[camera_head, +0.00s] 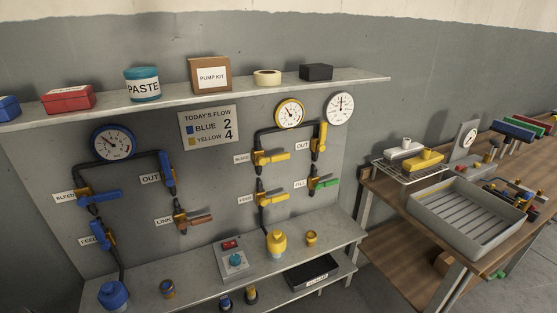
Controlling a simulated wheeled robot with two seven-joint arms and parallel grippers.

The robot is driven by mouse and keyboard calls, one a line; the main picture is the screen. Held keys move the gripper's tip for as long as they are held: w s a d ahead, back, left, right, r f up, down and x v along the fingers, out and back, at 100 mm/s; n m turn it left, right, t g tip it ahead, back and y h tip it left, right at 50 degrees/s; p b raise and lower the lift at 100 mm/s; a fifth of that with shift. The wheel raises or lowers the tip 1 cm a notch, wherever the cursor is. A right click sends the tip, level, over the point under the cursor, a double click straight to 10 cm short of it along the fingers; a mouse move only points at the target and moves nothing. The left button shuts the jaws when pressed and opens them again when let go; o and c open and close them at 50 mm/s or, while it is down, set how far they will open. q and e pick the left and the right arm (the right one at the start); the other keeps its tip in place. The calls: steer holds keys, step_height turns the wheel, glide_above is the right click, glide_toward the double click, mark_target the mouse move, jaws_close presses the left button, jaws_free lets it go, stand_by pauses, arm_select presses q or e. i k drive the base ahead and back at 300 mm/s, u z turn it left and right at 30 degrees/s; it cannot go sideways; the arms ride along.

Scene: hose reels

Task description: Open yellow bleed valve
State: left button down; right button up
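The yellow bleed valve (271,157) is on the right half of the wall panel, beside a BLEED label (241,158). Its yellow handle points right, roughly crosswise to the vertical dark pipe (262,178). Below it is a yellow-handled valve (270,199) with a label that seems to read FEED. A yellow-handled OUT valve (320,142) has its handle upright, and a green-handled FILL valve (323,183) sits below that. A yellow-rimmed gauge (290,113) is above the pipe. Neither of my grippers is in view.
A blue bleed valve (98,197) is on the left pipe loop. A shelf (215,92) with boxes and a paste jar runs above the panel. The lower shelf (195,270) holds a control box (235,260) and a yellow bottle (276,243). A wooden bench (397,205) with a grey tray (415,207) stands right.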

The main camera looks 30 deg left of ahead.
mark_target(262, 161)
steer(key=z, duration=0.05)
steer(key=k, duration=0.5)
steer(key=z, duration=0.8)
steer(key=i, duration=0.85)
steer(key=u, duration=0.7)
